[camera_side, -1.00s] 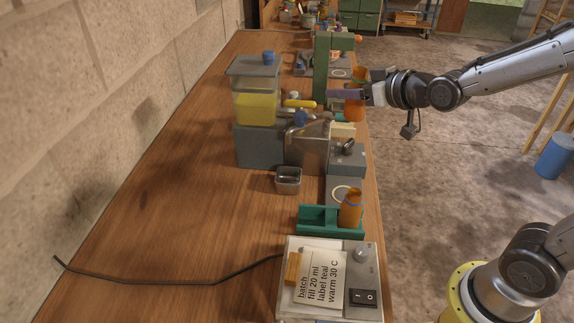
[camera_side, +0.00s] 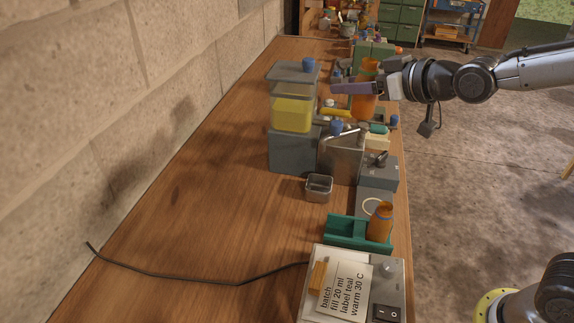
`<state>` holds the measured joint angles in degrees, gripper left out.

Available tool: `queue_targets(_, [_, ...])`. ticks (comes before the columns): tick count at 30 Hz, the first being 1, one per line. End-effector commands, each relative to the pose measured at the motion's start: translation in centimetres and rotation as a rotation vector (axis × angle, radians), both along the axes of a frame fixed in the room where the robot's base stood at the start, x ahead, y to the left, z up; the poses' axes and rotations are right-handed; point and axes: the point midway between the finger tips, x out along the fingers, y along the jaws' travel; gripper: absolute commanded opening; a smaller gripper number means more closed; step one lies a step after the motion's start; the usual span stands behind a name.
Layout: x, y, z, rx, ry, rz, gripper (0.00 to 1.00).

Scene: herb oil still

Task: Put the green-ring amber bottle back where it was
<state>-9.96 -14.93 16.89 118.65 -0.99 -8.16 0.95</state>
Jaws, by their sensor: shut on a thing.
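An amber bottle (camera_side: 364,106) is held upright in my gripper (camera_side: 358,88), which is shut on it above the far right part of the bench. A purple-grey finger crosses the bottle's middle. The ring colour on this bottle cannot be made out. The rack's left part looks empty.
A clear tank with yellow liquid (camera_side: 292,113) stands on a grey block, beside a metal box (camera_side: 340,160). A small metal cup (camera_side: 318,188), a grey knob unit (camera_side: 378,174) and a control box with a note (camera_side: 349,286) are nearer. The bench's left side is clear apart from a black cable (camera_side: 200,280).

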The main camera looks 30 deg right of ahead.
Motion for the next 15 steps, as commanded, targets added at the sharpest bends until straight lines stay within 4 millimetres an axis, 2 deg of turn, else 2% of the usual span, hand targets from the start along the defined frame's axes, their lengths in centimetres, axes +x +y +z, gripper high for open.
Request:
queue_targets(1, [0.1, 1.3, -0.1, -0.001, 0.001, 0.027, 0.00])
queue_targets(6, [0.2, 4.8, -0.1, 0.000, 0.001, 0.102, 0.00])
queue_targets(15, [0.0, 9.3, -0.1, 0.001, 0.000, 0.192, 0.00])
